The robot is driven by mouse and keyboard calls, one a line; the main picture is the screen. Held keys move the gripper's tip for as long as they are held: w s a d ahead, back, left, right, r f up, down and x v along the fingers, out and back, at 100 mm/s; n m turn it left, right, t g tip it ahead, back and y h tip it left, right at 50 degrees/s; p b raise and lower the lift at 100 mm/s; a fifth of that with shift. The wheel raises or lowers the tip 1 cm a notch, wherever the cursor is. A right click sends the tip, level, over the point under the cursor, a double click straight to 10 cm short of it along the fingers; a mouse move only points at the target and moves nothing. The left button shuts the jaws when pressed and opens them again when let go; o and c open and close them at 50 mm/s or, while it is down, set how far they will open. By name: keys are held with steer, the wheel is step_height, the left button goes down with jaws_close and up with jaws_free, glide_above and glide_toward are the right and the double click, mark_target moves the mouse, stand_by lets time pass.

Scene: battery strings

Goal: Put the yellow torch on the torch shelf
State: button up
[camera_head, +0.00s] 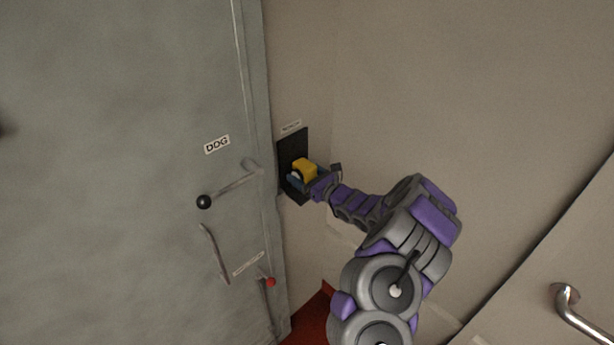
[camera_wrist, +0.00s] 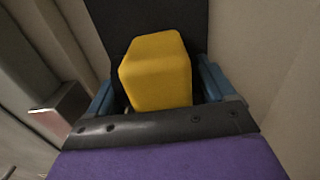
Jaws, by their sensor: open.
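The yellow torch (camera_head: 304,168) is a blocky yellow body at a black panel with a ledge (camera_head: 291,150), on the wall just right of the grey door. The torch (camera_wrist: 155,70) fills the middle of the wrist view in front of the black panel (camera_wrist: 150,17). My gripper (camera_head: 305,180) reaches to it from the right. Its blue fingers are open, one on each side of the torch in the wrist view. I cannot tell whether they touch it. The torch's underside and its contact with the ledge are hidden.
A small label (camera_head: 291,127) above the panel is too small to read. The grey door (camera_head: 120,120) carries a "DOG" label (camera_head: 217,144), a black-knobbed lever (camera_head: 205,201), a handle (camera_head: 214,254) and a red-knobbed lever (camera_head: 270,282). A metal rail (camera_head: 577,315) is at lower right.

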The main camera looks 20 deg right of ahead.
steer(key=p+v, duration=0.1)
steer(key=v, duration=1.1)
steer(key=shift+r, duration=0.1)
